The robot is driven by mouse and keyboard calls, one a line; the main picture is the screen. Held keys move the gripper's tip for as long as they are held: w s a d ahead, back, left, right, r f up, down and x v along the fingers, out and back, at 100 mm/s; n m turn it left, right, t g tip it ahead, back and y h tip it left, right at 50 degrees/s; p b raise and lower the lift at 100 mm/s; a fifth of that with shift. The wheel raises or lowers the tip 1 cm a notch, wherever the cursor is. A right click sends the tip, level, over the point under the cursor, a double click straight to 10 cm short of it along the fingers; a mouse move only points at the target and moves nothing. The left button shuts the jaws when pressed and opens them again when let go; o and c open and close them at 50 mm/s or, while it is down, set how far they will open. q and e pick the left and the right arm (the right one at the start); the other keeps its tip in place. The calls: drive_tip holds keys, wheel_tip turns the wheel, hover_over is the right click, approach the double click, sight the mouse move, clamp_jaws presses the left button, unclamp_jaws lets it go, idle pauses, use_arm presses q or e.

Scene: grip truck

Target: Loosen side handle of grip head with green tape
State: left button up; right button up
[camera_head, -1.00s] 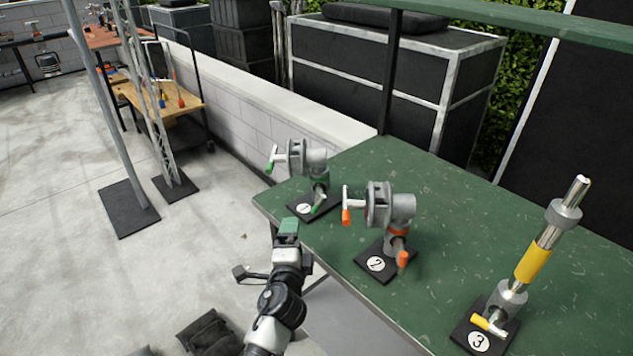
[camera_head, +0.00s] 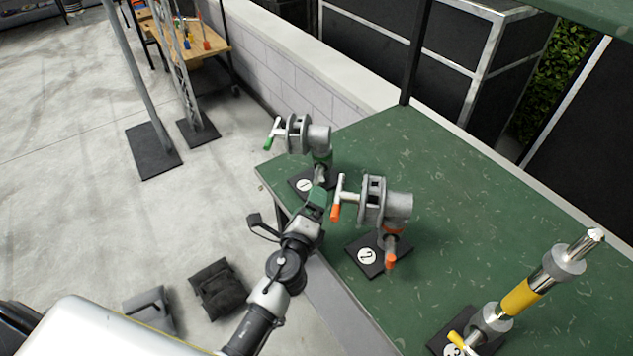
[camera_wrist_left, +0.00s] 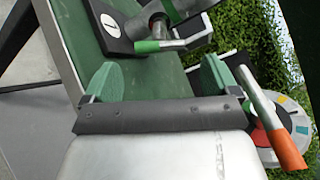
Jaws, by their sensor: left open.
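The grip head with green tape (camera_head: 307,133) stands on black plate 1 at the table's far left corner. Its upper T-handle has a green end (camera_head: 268,143) pointing left. Its lower side handle is largely hidden behind my gripper in the head view. In the left wrist view a silver side handle with a green sleeve (camera_wrist_left: 147,46) lies beyond the fingertips, not between them. My left gripper (camera_head: 318,195) is just in front of plate 1. Its two green fingers are apart and empty in the wrist view (camera_wrist_left: 160,78). My right gripper is not in view.
The grip head with orange tape (camera_head: 384,203) stands close right of my gripper; its orange handle (camera_wrist_left: 287,148) is beside the right finger. A yellow-taped stand (camera_head: 520,298) is at the right on the green table (camera_head: 450,190). Dark sandbags (camera_head: 218,288) lie on the floor.

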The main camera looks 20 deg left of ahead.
sight(318, 178)
use_arm(q)
drive_tip(key=w, duration=0.5)
drive_tip(key=shift+a, duration=0.1)
drive_tip(key=shift+w, duration=0.7)
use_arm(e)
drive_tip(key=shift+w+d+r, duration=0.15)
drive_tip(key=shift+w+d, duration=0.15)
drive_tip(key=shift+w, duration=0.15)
use_arm(q)
drive_tip(key=shift+c, duration=0.3)
drive_tip(key=c, duration=0.9)
drive_tip(key=shift+o, duration=0.2)
drive_tip(key=shift+f+n+b, duration=0.2)
drive_tip(key=shift+n+b, duration=0.2)
drive_tip(key=shift+b, duration=0.05)
drive_tip(key=shift+n+b, duration=0.35)
drive_tip(key=shift+n, duration=0.15)
drive_tip(key=shift+r, duration=0.15)
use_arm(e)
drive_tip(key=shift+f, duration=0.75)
use_arm(q)
drive_tip(key=o, duration=0.9)
